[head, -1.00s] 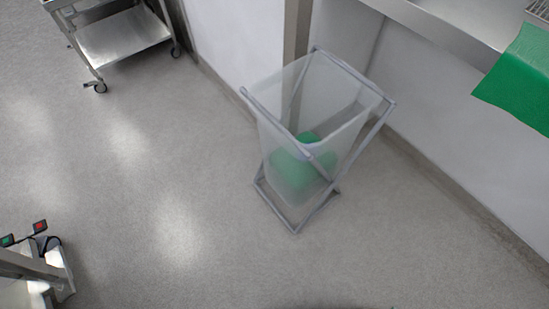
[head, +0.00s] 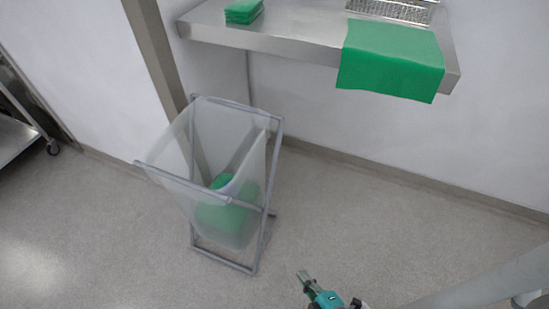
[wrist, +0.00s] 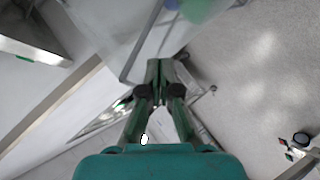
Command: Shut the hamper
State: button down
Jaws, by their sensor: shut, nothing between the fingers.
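The hamper (head: 205,150) is a translucent bag on a grey folding frame, standing on the floor beside the wall. Its top is spread open and a green bundle (head: 228,212) shows inside, low in the bag. My gripper (head: 303,277) is at the bottom of the head view, to the right of and nearer than the hamper, apart from it in that picture. In the wrist view my gripper (wrist: 160,66) is shut and empty. There the hamper's pale bag and a frame bar (wrist: 142,42) show at the top, close to the fingertips; I cannot tell whether they touch.
A steel shelf (head: 290,36) on the wall holds folded green cloths (head: 243,11), a hanging green cloth (head: 391,58) and a wire basket (head: 395,10). A post (head: 155,55) stands behind the hamper. A steel cart (head: 14,135) is at the far left. Floor in front is clear.

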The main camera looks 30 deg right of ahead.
jog(key=w+d+f+n+h, duration=0.2)
jog(key=w+f+n, duration=0.25)
jog(key=w, duration=0.45)
jog(key=n+g+h, duration=0.3)
jog(key=n+h, duration=0.3)
jog(key=n, duration=0.6)
send_near(276, 154)
jog(key=shift+m, duration=0.25)
jog(key=x, duration=0.7)
jog(key=shift+w+d, duration=0.1)
